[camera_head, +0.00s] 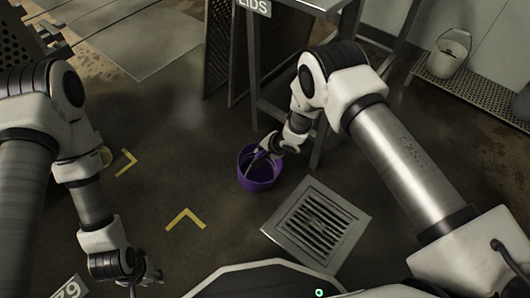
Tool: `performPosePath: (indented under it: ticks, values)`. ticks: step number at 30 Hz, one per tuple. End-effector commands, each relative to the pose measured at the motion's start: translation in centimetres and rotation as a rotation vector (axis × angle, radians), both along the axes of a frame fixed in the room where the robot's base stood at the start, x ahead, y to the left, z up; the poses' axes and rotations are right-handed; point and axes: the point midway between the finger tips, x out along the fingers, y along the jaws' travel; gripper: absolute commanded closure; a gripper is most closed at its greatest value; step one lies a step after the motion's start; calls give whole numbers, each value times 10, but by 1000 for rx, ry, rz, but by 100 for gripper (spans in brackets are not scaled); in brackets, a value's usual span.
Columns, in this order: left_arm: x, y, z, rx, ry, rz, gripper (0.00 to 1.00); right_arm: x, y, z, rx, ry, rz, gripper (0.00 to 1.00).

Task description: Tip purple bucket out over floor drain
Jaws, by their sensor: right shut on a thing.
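The purple bucket (260,181) is in the middle of the head view, upright, at or just above the dark floor; I cannot tell which. My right gripper (258,158) is shut on the bucket at its upper part, and the fingers are small and partly hidden against it. The floor drain (315,222) is a square metal plate with a slotted grate, just right of and nearer than the bucket. My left gripper (145,284) hangs low at the lower left, away from the bucket, and its fingers are too small to tell their opening.
A metal table with a LIDS label (254,6) stands behind the bucket, its legs close to my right arm. A white bucket (448,55) stands on a grated shelf (468,88) at upper right. Yellow corner marks (185,218) lie on clear floor left of the bucket.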

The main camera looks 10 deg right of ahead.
Motion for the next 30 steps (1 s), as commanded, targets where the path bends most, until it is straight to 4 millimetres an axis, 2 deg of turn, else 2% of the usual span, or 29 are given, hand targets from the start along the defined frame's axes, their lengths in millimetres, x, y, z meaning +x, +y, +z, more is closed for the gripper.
performPosePath:
  ticks: [16, 30]
  values:
    - [0, 0, -2, 0, 0, 0, 69, 4, 5, -5, -4, 8, 0, 100]
    - [0, 0, -7, 0, 0, 0, 69, 20, 19, -10, -4, 10, 1, 100]
